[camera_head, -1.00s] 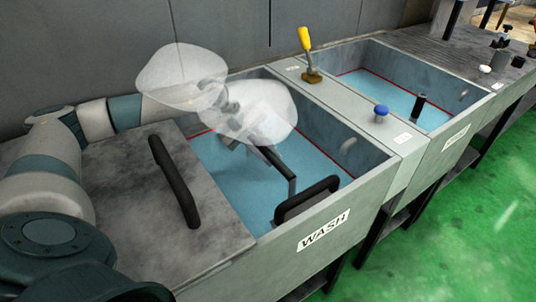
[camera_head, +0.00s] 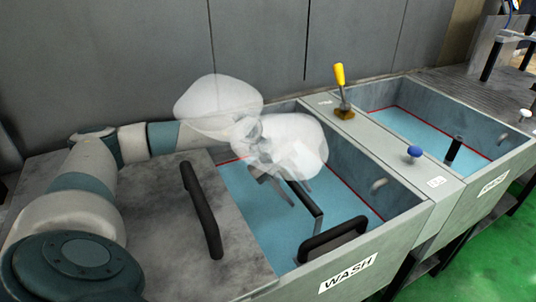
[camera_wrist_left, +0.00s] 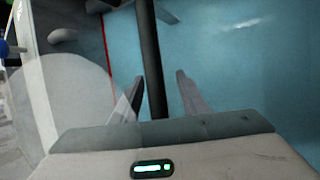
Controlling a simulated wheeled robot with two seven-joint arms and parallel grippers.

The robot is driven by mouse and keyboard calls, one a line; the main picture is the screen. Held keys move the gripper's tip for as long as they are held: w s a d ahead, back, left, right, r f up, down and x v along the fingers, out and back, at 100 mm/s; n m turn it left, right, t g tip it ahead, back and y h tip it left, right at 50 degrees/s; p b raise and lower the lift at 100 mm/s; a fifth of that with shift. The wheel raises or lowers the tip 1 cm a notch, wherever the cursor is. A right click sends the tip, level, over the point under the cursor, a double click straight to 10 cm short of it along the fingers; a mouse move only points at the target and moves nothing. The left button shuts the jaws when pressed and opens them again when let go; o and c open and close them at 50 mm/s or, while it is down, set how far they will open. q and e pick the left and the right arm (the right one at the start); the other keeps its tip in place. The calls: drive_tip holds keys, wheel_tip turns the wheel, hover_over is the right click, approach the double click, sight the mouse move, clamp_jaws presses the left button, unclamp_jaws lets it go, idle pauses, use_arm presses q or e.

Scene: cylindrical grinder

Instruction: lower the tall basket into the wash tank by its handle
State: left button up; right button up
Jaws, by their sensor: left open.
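The dark bar handle (camera_head: 307,202) of the tall basket stands in the wash tank (camera_head: 352,272), with a thin upright going down from its near end. The basket's body cannot be made out beneath the blue surface. My left gripper (camera_head: 294,194) is over the tank at the far part of this handle, open. In the left wrist view the dark handle bar (camera_wrist_left: 152,62) runs between the two spread fingers, with a gap on each side. Translucent shells around my wrist partly cover the view there. My right gripper is not in view.
A grey lid with a black handle (camera_head: 201,210) covers the tank's left part. Another black handle (camera_head: 333,240) is on the front wall. On the divider stand a yellow lever (camera_head: 340,76) and a blue knob (camera_head: 414,152). A second tank (camera_head: 425,130) lies beyond.

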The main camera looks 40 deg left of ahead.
use_arm(q)
drive_tip(key=shift+r, duration=0.1)
drive_tip(key=v, duration=0.2)
drive_tip(key=shift+a+r+b, duration=0.2)
drive_tip(key=shift+a+b, duration=0.05)
drive_tip(key=shift+b, duration=0.05)
drive_tip(key=b+v, duration=0.1)
drive_tip(key=v, duration=1.3)
drive_tip(key=shift+r+b, duration=0.2)
drive_tip(key=shift+b, duration=0.2)
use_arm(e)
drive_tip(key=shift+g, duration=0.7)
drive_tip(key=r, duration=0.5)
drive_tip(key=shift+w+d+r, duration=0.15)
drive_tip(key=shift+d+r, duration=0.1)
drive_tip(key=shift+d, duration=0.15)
use_arm(q)
drive_tip(key=shift+s+a+r, duration=0.1)
